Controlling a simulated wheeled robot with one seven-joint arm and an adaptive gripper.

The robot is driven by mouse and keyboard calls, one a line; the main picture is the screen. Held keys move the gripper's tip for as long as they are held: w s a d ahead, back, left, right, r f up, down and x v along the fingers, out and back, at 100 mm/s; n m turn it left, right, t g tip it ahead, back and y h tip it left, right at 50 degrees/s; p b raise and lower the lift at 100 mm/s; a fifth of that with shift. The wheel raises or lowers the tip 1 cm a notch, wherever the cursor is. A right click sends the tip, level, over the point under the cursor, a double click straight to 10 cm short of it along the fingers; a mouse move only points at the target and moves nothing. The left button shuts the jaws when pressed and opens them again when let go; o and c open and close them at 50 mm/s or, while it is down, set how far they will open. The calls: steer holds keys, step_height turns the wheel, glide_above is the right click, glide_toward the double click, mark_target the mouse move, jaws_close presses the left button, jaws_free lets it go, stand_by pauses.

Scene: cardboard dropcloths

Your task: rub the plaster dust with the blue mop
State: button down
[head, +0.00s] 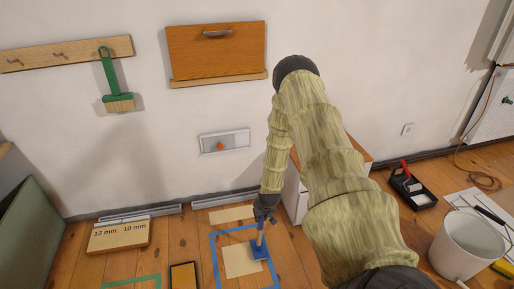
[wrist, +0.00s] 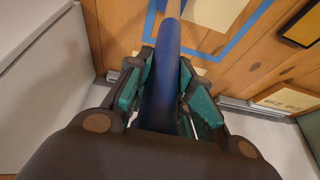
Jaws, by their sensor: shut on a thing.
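My gripper (head: 265,211) is shut on the handle of the blue mop (head: 260,250) above the floor. In the wrist view the teal-padded fingers of my gripper (wrist: 168,75) close around the blue handle (wrist: 162,92). The handle is close to upright. The blue mop head is low, at the right edge of a tan cardboard sheet (head: 239,264) inside a blue tape outline (head: 216,262). I cannot tell whether it touches the sheet. I cannot make out the plaster dust.
A second tan sheet (head: 231,214) lies nearer the wall. A board marked 13 mm and 10 mm (head: 119,236) and a dark-framed tray (head: 183,276) are to the left. A white cabinet (head: 294,194) stands behind my arm. A white bucket (head: 463,252) and black paint tray (head: 412,188) are right.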

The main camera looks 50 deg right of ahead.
steer(key=w+a, duration=0.5)
steer(key=a, duration=0.3)
steer(key=w+a+p, duration=0.1)
steer(key=w+a, duration=0.4)
steer(key=a, duration=0.3)
steer(key=shift+a, duration=0.3)
stand_by(1.3)
steer(key=shift+d+r+p, duration=0.1)
steer(key=shift+r+p, duration=1.9)
steer(key=shift+r, duration=0.45)
steer(key=shift+w, duration=0.1)
